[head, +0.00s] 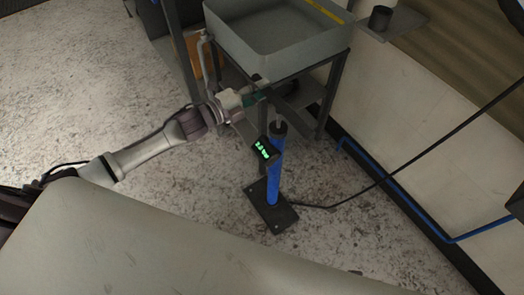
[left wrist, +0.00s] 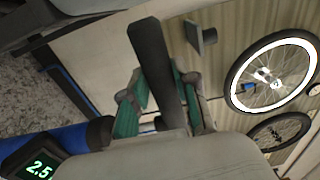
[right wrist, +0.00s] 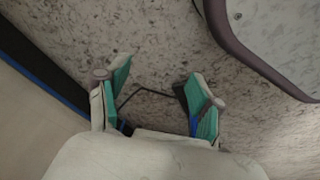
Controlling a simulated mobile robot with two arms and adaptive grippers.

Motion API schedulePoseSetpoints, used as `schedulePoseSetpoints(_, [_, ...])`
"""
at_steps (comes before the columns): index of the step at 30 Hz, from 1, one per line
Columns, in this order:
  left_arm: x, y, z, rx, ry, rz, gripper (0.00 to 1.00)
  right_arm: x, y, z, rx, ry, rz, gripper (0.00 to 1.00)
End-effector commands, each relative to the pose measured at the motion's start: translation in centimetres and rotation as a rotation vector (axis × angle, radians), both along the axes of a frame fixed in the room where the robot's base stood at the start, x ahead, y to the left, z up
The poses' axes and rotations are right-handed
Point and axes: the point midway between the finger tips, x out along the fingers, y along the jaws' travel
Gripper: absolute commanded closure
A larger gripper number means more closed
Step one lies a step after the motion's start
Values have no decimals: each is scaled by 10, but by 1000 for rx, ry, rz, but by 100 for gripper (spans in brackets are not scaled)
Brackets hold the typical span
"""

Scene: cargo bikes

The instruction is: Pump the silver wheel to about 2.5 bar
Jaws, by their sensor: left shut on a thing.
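The blue floor pump (head: 274,176) stands upright on its dark foot plate (head: 271,215). Its display (head: 264,150) glows green; in the left wrist view the display (left wrist: 40,168) reads about 2.5. My left gripper (head: 262,93) is shut on the dark pump handle (head: 291,109), which crosses between its fingers in the left wrist view (left wrist: 150,50). A short piece of rod shows below the handle. The silver wheel (left wrist: 234,92) has a bright rim and hangs by the wall, with a small blue piece at its lower left. My right gripper (right wrist: 160,78) is open and empty.
A grey basin (head: 262,57) on a dark frame stands behind the pump. A dark hose (head: 400,172) rises from the pump to the right. A blue pipe (head: 400,195) runs along the wall foot. A darker wheel (left wrist: 284,132) is below the silver one. The left floor is clear.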

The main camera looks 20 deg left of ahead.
Motion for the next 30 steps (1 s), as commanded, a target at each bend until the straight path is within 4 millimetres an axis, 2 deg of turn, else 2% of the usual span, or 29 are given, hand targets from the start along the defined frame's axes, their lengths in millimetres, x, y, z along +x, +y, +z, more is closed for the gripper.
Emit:
schedulePoseSetpoints(1, [-3,0,-13,8,12,0,100,4,0,4,1,-7,-1,33])
schedulePoseSetpoints(13, [-3,0,-35,8,13,0,100,25,3,56,4,-37,-6,33])
schedulePoseSetpoints(24, [-3,-1,-54,8,12,-2,100,33,3,107,5,-63,-11,33])
schedulePoseSetpoints(25, [-3,-1,-54,7,11,-2,69,32,3,110,5,-63,-11,33])
schedulePoseSetpoints(30, [-2,-1,-50,5,9,-2,41,32,3,109,5,-60,-11,33])
